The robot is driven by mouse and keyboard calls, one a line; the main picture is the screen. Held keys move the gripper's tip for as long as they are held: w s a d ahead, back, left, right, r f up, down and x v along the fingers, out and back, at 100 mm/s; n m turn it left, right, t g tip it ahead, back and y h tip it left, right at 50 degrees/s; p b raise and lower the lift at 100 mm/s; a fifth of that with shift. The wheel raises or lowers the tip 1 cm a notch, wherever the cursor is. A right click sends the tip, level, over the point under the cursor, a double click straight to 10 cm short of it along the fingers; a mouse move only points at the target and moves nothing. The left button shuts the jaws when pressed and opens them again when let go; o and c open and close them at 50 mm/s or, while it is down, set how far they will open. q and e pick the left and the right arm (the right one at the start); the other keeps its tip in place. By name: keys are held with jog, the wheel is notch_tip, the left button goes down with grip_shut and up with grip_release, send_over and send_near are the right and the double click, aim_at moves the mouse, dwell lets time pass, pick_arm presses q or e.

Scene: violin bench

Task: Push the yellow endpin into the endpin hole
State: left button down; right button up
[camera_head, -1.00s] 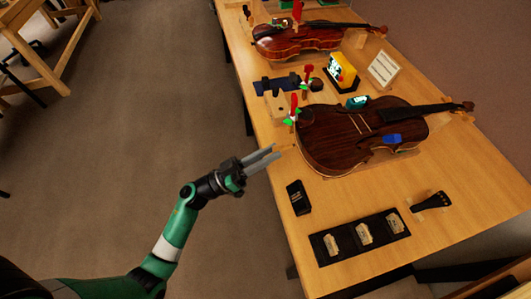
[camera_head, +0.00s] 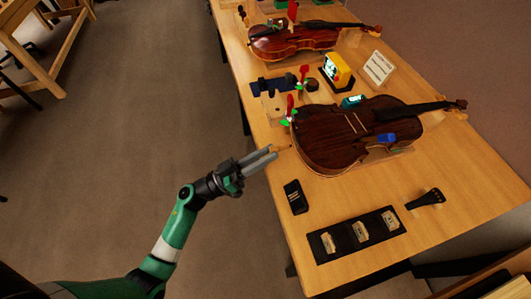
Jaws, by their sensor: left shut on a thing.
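The near violin (camera_head: 325,146) lies on the bench with its neck to the right and its rounded lower end toward my left gripper. My left gripper (camera_head: 273,152) is just left of that lower end, at the bench's left edge, its fingers pointing at the violin. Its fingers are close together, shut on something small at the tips. This fits the yellow endpin, but it is too small to make out clearly. The endpin hole cannot be made out at this size. My right gripper is not in view.
A second violin (camera_head: 290,42) lies at the back. Red-and-green clamps (camera_head: 289,112) stand at the near violin's upper left. A black block (camera_head: 296,197), a black tray (camera_head: 355,236) and a tailpiece (camera_head: 426,198) lie in front. A yellow device (camera_head: 338,72) stands behind.

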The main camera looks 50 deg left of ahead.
aim_at(281, 148)
pick_arm(q)
jog(key=shift+p, duration=0.45)
dwell(0.6)
jog(key=shift+p, duration=0.4)
jog(key=shift+w+d, duration=0.3)
jog(key=shift+w, duration=0.3)
jog(key=shift+w+d, duration=0.25)
jog(key=shift+w, duration=0.4)
jog(key=shift+w+d, duration=0.3)
jog(key=shift+w, duration=0.3)
jog(key=c, duration=0.6)
grip_release()
jog(key=shift+c, duration=0.2)
